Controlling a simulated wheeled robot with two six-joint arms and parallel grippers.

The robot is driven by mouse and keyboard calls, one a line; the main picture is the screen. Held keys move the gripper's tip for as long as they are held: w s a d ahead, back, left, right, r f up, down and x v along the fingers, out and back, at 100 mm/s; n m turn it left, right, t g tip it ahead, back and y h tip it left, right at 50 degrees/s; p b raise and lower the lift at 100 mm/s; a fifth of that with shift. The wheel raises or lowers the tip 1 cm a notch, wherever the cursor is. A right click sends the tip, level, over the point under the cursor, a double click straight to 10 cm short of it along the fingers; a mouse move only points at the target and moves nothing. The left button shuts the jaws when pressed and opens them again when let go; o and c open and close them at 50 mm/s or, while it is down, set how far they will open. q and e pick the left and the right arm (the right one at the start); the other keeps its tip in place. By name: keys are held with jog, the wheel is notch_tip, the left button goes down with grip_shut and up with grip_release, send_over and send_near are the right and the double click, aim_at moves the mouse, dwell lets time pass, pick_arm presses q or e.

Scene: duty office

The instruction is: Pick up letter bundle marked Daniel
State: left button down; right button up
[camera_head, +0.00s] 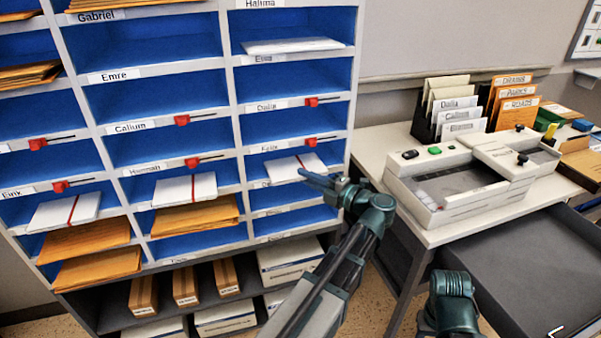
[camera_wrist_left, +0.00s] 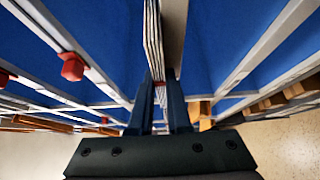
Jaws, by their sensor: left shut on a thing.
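My left gripper (camera_head: 318,180) is shut on a white letter bundle (camera_head: 290,167) with a red band. The bundle lies at the mouth of a blue pigeonhole in the right column, below the Felix label. In the left wrist view, the bundle (camera_wrist_left: 153,40) shows edge-on as white layers between the fingers of my left gripper (camera_wrist_left: 160,105). No name on the bundle can be read. The sorting rack (camera_head: 232,110) surrounds it. My right gripper is not in view; only a teal part of my other arm shows at the lower right.
White bundles (camera_head: 185,190) and orange envelopes (camera_head: 195,216) lie in other pigeonholes. Red tags (camera_head: 310,102) stick out from several shelf edges. A desk at the right bears a grey-white machine (camera_head: 470,180) and a letter holder (camera_head: 455,110). A dark drawer (camera_head: 520,275) stands open below.

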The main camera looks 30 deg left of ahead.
aim_at(307, 166)
pick_arm(q)
jog(key=shift+r, duration=0.1)
jog(key=shift+r+p, duration=0.65)
jog(key=shift+p, duration=0.1)
jog(key=s+d+r+p, duration=0.3)
jog(key=s+d, duration=0.6)
jog(key=s, duration=0.3)
jog(key=shift+s+d+r, duration=0.25)
jog(key=shift+s+d, duration=0.05)
jog(key=shift+s, duration=0.1)
